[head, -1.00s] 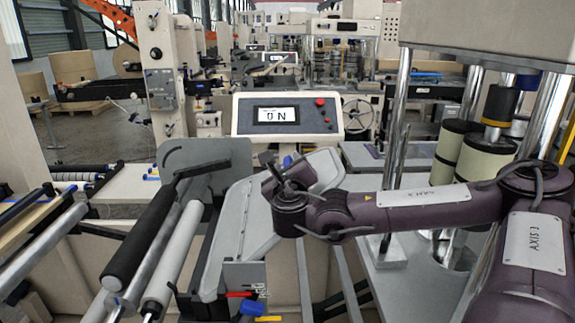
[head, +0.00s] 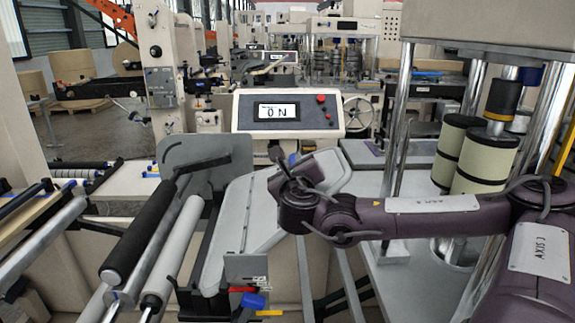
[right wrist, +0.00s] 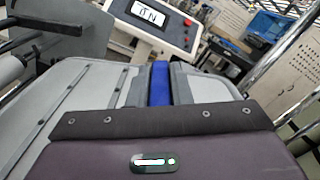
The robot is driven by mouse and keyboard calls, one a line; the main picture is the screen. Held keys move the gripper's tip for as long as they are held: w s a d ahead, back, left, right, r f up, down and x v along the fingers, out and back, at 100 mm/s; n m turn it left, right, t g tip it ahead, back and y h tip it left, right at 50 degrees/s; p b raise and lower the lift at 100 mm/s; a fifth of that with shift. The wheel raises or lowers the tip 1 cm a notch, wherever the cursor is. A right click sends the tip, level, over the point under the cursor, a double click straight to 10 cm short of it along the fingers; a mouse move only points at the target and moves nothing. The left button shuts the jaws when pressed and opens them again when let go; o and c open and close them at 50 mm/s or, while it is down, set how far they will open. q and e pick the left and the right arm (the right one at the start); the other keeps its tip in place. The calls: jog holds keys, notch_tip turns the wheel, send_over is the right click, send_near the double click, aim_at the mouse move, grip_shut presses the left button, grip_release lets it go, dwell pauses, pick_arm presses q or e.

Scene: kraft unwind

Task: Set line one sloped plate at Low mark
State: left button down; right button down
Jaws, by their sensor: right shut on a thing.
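The grey sloped plate (head: 240,222) stands tilted at the middle of the near machine, and its surface fills much of the right wrist view (right wrist: 75,88). A small plate with marks (head: 245,268) is at its lower end. Red (head: 241,289), blue (head: 253,301) and yellow (head: 269,312) pieces sit there; the lettering is too small to read. My right gripper (right wrist: 160,72) is at the plate's far side, shut on a blue grip (right wrist: 160,85) between its grey fingers. In the head view my wrist hides most of this. My left gripper is out of view.
Black and white rollers (head: 148,240) lie left of the plate. Steel posts (head: 398,150) and cream rolls (head: 482,165) are at the right, close to my arm.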

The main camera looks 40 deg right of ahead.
jog(key=shift+s+d+f+m+b, duration=0.4)
jog(key=shift+d+f+b, duration=0.1)
jog(key=shift+f+b, duration=0.15)
jog(key=c, duration=1.3)
grip_release()
jog(key=shift+s+a, duration=0.25)
jog(key=shift+a, duration=0.1)
jog(key=v, duration=0.7)
jog(key=shift+b, duration=0.35)
